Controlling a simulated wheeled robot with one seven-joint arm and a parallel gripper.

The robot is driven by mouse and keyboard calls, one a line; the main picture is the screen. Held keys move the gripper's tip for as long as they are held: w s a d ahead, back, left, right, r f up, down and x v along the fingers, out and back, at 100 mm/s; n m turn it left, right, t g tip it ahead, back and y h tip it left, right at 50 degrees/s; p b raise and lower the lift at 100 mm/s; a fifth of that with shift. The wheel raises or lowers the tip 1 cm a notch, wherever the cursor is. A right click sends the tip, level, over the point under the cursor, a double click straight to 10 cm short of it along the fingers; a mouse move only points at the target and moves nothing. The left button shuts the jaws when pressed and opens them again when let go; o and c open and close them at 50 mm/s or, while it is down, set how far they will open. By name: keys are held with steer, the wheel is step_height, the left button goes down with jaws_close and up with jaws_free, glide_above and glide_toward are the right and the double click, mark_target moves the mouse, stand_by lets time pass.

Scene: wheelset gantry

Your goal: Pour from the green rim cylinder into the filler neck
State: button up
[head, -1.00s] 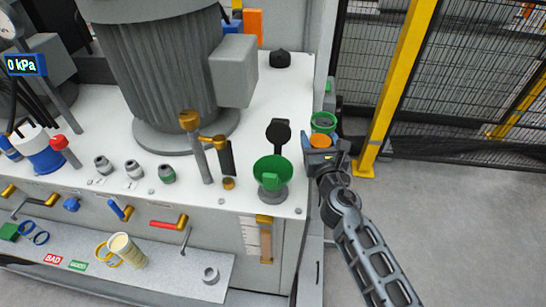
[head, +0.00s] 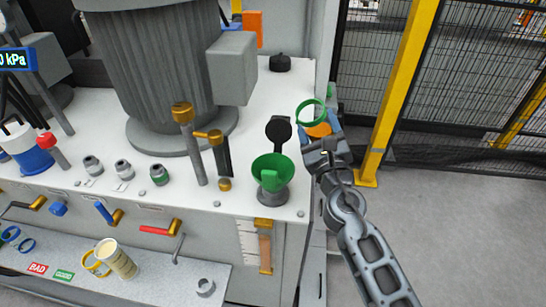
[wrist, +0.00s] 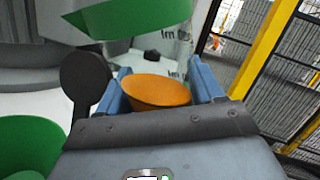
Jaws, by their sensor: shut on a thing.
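My gripper (head: 322,138) is shut on the green rim cylinder, whose green rim (head: 312,112) shows above the jaws in the head view. In the wrist view, the blue fingers (wrist: 160,82) flank an orange area, seemingly the cylinder's contents; its wall looks clear and the green rim (wrist: 135,18) shows above. The cylinder tilts left. The filler neck (head: 270,195) stands at the front right corner of the white tank top, with a green funnel (head: 272,170) in it and its black cap (head: 278,132) raised behind. The cylinder is apart from the funnel, to its upper right.
A brass-topped post (head: 190,145) and a ribbed grey motor (head: 160,75) stand left of the funnel. A yellow post (head: 393,95) and mesh fence are to the right. A cream cup (head: 117,259) sits on the lower shelf. Bare floor lies at lower right.

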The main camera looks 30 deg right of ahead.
mark_target(316, 109)
steer(key=shift+a+r+n+t+b, duration=0.15)
steer(key=shift+a+r+n+t, duration=0.1)
steer(key=shift+r+n, duration=0.45)
steer(key=shift+a+r+n+t+b, duration=0.15)
steer(key=shift+a+r+n+t, duration=0.1)
steer(key=shift+r+n, duration=0.4)
steer(key=shift+f+y+b, duration=0.3)
steer(key=shift+y+b, duration=0.1)
steer(key=shift+b, duration=0.45)
steer(key=shift+n+t+y+b, duration=0.3)
steer(key=shift+n+t+b, duration=0.1)
steer(key=shift+n+b, duration=0.75)
steer(key=shift+r, duration=0.3)
steer(key=shift+f+n+t+y+b, duration=0.1)
steer(key=shift+n+t+y+b, duration=0.4)
steer(key=shift+n+b, duration=0.6)
steer(key=shift+r+n+t+y+b, duration=0.2)
steer(key=shift+r+n+y+b, duration=0.4)
steer(key=shift+n+b, duration=0.35)
steer(key=shift+r+n+t+y+b, duration=0.2)
steer(key=shift+r+n+y+b, duration=0.45)
steer(key=shift+n, duration=0.5)
stand_by(0.4)
